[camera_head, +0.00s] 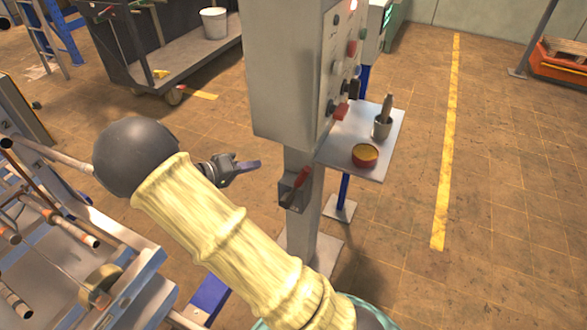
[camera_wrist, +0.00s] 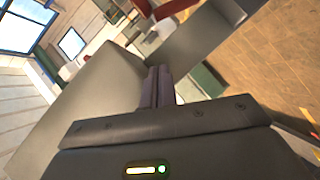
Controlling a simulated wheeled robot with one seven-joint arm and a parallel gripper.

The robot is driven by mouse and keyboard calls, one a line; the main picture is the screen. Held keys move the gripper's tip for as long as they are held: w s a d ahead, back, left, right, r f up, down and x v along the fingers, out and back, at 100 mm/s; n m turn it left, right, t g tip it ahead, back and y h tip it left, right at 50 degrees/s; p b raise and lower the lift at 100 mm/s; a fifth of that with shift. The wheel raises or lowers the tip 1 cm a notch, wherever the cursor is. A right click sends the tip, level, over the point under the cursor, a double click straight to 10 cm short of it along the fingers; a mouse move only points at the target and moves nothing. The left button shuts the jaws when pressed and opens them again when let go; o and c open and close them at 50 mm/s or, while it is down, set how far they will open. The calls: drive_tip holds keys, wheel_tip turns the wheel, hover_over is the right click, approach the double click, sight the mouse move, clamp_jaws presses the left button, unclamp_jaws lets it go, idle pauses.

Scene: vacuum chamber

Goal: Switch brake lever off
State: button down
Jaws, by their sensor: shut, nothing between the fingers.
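The brake lever appears to be the red-handled lever (camera_head: 300,182) on a small box low on the grey post, below the control cabinet. Its handle slants up to the right. My gripper (camera_head: 257,164) is left of the lever and apart from it in the head view, with its purple fingers pointing right. In the wrist view the fingers (camera_wrist: 158,84) are together and empty, in front of grey surfaces. Red parts show at the top of the wrist view, but I cannot tell whether one is the lever.
The grey control cabinet (camera_head: 287,70) stands above the lever, with buttons and red knobs on its right face. A metal rack (camera_head: 120,290) stands at lower left.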

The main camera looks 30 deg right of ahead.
drive_tip(key=shift+d, duration=0.1)
drive_tip(key=s+f+p+x, duration=0.1)
drive_tip(key=p+x, duration=0.1)
drive_tip(key=x, duration=1.1)
drive_tip(key=shift+s+p, duration=0.3)
drive_tip(key=shift+s, duration=0.45)
drive_tip(key=shift+f, duration=0.2)
